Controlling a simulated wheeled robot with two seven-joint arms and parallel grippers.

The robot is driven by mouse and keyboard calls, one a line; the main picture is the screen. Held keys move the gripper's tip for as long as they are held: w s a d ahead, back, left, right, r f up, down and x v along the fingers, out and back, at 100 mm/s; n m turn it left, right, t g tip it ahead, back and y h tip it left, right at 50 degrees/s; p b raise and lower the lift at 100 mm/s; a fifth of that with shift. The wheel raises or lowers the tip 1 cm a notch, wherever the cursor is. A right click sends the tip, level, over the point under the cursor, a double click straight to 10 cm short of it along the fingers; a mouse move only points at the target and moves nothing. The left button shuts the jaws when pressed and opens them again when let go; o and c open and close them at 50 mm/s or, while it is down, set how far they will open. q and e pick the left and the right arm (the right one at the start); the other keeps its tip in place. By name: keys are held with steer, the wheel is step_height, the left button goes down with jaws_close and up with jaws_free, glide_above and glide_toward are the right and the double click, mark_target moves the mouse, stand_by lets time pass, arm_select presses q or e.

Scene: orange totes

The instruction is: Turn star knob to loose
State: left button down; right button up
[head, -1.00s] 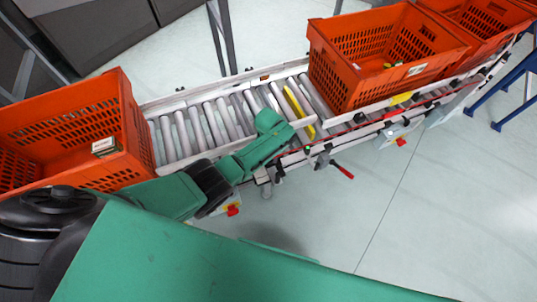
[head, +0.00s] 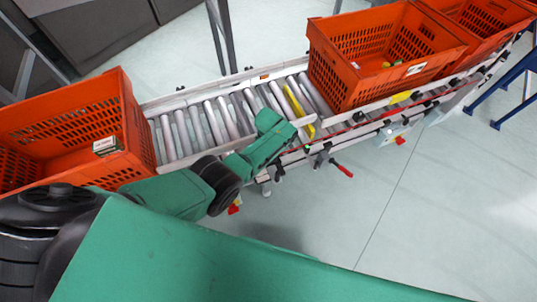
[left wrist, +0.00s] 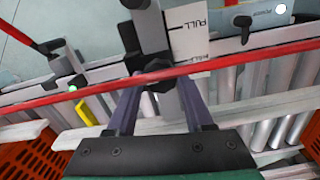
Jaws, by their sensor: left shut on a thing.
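The black star knob (left wrist: 158,76) shows in the left wrist view, on a grey metal bracket at the conveyor's side rail. My left gripper (left wrist: 160,90) has its two fingers on either side of the knob and is shut on it. In the head view my left arm reaches over the conveyor's near edge, and its green wrist hides the knob and the fingertips. The knob's threads and how tight it sits cannot be seen. My right gripper is in neither current view.
A red strip (left wrist: 230,62) runs along the rail close to the fingers. A white label reading PULL (left wrist: 190,32) is beside the knob. Orange totes stand on the conveyor at left (head: 70,90) and right (head: 340,75). A red-handled lever (head: 342,168) sticks out from the near rail.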

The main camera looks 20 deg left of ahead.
arm_select(q)
steer(key=shift+w+r, duration=0.15)
steer(key=shift+c, duration=1.4)
jaws_free()
step_height(320, 180, up, 7)
steer(key=p, duration=0.4)
steer(key=shift+f, duration=0.2)
step_height(320, 180, up, 8)
steer(key=p, duration=0.1)
steer(key=shift+f, duration=0.1)
